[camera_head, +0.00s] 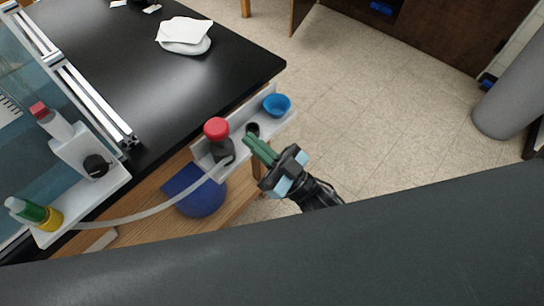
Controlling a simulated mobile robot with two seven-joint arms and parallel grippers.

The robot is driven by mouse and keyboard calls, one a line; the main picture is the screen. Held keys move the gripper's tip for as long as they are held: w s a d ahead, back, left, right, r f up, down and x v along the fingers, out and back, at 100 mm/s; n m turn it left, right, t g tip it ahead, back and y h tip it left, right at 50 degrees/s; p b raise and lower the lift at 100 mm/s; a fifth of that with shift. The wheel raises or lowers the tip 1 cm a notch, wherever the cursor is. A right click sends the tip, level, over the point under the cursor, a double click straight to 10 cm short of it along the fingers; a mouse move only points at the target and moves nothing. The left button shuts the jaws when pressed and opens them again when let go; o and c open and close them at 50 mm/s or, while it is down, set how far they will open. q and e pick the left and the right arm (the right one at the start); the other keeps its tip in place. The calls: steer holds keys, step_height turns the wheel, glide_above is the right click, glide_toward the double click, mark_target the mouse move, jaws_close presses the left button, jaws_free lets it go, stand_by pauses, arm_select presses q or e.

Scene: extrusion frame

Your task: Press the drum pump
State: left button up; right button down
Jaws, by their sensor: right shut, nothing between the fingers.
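The drum pump has a red round knob (217,128) on a dark grey body (222,150) at the middle of the head view. A pale hose (150,211) curves from its body to the left. A blue drum (203,197) shows below it, partly hidden by the white shelf and the hose. My right gripper (250,142) comes in from the lower right, with its green fingers shut and empty. In the picture its fingertips are a little right of the knob, with a visible gap. My left gripper is not in view.
White cloths (184,34) lie on the table.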

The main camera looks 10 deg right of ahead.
mark_target(217, 129)
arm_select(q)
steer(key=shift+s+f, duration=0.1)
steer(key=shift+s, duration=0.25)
arm_select(e)
steer(key=w+a, duration=0.1)
steer(key=w+a+f, duration=0.1)
steer(key=w+a, duration=0.1)
steer(key=shift+w+a+f, duration=0.25)
steer(key=shift+w+a, duration=0.05)
steer(key=shift+w, duration=0.05)
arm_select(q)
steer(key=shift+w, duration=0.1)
